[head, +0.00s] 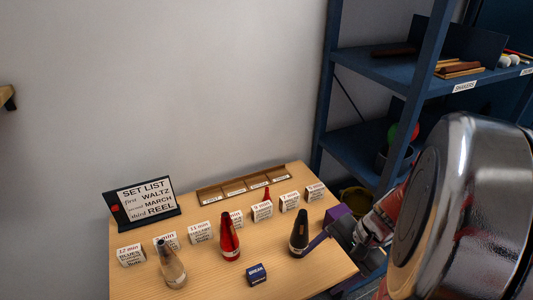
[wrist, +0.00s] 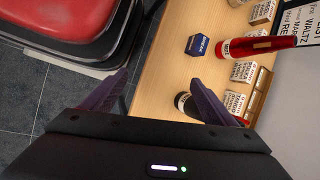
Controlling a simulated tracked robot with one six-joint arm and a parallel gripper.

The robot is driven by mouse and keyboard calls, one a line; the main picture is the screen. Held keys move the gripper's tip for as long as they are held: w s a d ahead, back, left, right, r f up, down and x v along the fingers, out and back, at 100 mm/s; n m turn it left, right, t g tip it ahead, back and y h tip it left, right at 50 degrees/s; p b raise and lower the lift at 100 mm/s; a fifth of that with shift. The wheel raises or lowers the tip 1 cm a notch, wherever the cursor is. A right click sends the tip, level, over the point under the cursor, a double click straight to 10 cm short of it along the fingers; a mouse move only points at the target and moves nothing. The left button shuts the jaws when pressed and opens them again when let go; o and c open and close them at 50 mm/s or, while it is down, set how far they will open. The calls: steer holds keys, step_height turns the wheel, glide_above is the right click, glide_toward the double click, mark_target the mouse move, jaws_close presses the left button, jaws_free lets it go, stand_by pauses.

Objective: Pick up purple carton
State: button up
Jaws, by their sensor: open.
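A small dark blue-violet carton (head: 257,274) marked BREAK stands at the table's front edge in the head view. It is the nearest to purple of the boxes I see, and it also shows in the wrist view (wrist: 197,46). My gripper (head: 319,231) has purple fingers and is at the table's right end, right of the carton, with the dark cone bottle (head: 299,242) between them. In the wrist view my gripper (wrist: 160,76) is open, its fingers wide apart with nothing held. The carton is beyond the fingers.
The dark bottle (wrist: 184,103) is close by the right finger. A red bottle (head: 230,240) and a clear bottle (head: 172,267) stand left. Several white cartons (head: 262,211) line the table (head: 205,280). Behind are a wooden tray (head: 222,193) and set-list sign (head: 146,202); blue shelving (head: 390,75) stands right.

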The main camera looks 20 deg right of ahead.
steer(key=w+d+f+m+t+h, duration=0.2)
steer(key=d+m+t, duration=0.3)
steer(key=d+m, duration=0.4)
steer(key=w+d+f+m+t+h, duration=0.2)
steer(key=d+m+t, duration=0.3)
steer(key=d+m, duration=0.4)
steer(key=m, duration=0.2)
steer(key=shift+w+f+m+t, duration=0.35)
steer(key=shift+m+t, duration=0.05)
steer(key=x, duration=0.7)
steer(key=shift+w+f, duration=0.1)
steer(key=shift+w, duration=0.2)
steer(key=shift+w+f, duration=0.2)
steer(key=shift+w, duration=0.3)
steer(key=shift+d+x, duration=0.15)
steer(key=shift+x, duration=1.15)
steer(key=shift+d+x, duration=0.15)
steer(key=shift+x, duration=1.15)
